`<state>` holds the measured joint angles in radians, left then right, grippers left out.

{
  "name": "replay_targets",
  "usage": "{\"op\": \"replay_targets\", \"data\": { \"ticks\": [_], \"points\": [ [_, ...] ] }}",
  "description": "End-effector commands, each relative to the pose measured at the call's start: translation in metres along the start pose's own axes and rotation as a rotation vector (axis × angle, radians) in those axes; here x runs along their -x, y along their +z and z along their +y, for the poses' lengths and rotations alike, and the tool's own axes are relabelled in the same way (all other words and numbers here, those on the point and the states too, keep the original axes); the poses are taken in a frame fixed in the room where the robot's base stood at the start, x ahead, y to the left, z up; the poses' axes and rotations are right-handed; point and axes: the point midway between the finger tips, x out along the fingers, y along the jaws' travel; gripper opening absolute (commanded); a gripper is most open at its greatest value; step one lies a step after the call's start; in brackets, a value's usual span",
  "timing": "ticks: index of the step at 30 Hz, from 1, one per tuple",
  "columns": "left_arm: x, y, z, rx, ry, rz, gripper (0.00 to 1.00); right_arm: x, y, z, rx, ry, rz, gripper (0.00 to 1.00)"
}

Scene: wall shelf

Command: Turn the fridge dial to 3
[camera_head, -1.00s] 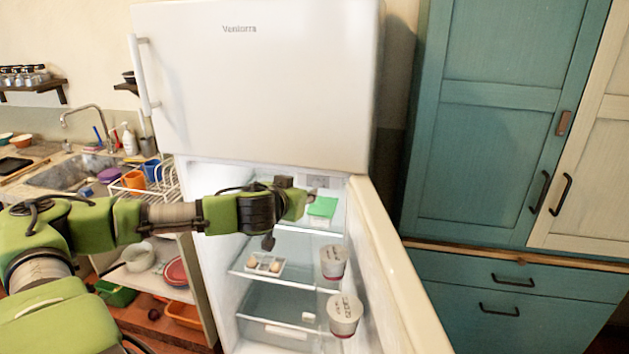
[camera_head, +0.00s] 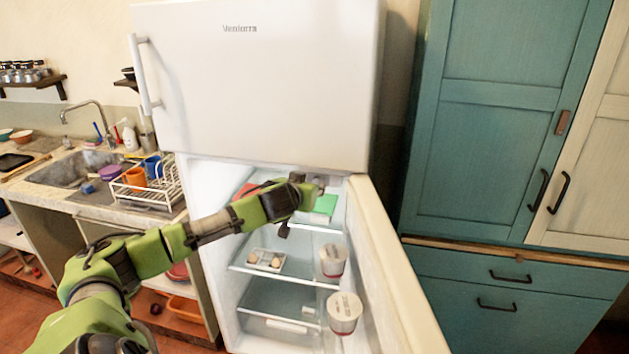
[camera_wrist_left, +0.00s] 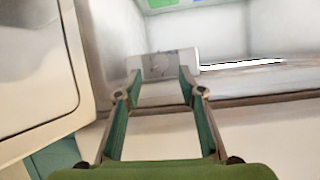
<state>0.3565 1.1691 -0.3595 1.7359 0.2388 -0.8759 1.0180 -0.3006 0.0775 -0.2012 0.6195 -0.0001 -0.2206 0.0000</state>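The white fridge (camera_head: 258,85) stands with its lower door (camera_head: 393,265) open to the right. The dial (camera_wrist_left: 160,66) is a small grey round shape on a light panel inside the compartment, seen in the left wrist view between the fingertips. Its number marks are too small to read. My left gripper (camera_wrist_left: 160,85) has its two fingers apart with nothing between them, in front of the dial panel. In the head view my left gripper (camera_head: 318,182) reaches into the top of the lower compartment, by the panel. My right gripper does not show.
Inside the fridge are a green box (camera_head: 325,205), an egg tray (camera_head: 265,261) and two white tubs (camera_head: 333,262) (camera_head: 345,313) by the door. A dish rack (camera_head: 150,187) stands on the counter at left, and teal cabinets (camera_head: 490,120) at right.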

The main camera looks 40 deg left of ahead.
Motion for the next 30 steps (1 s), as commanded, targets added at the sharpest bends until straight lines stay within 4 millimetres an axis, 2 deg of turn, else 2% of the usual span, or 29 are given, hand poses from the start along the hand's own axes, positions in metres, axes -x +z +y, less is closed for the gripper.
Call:
{"op": "replay_targets", "data": {
  "ticks": [6,12,25,29,30],
  "points": [
    [-0.030,-0.002,-0.001,0.003,-0.001,0.000,0.36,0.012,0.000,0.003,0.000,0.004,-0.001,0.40],
    [-0.046,-0.001,-0.001,0.002,-0.001,0.000,0.36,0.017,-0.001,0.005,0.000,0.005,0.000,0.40],
    [-0.052,0.000,0.000,0.000,0.000,0.001,0.36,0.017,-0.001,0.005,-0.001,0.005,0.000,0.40],
    [-0.052,0.000,-0.001,0.000,0.000,0.001,0.03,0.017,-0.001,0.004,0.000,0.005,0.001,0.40],
    [-0.052,0.000,-0.001,0.000,0.000,0.001,0.00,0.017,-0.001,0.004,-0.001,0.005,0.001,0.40]
  ]
}}
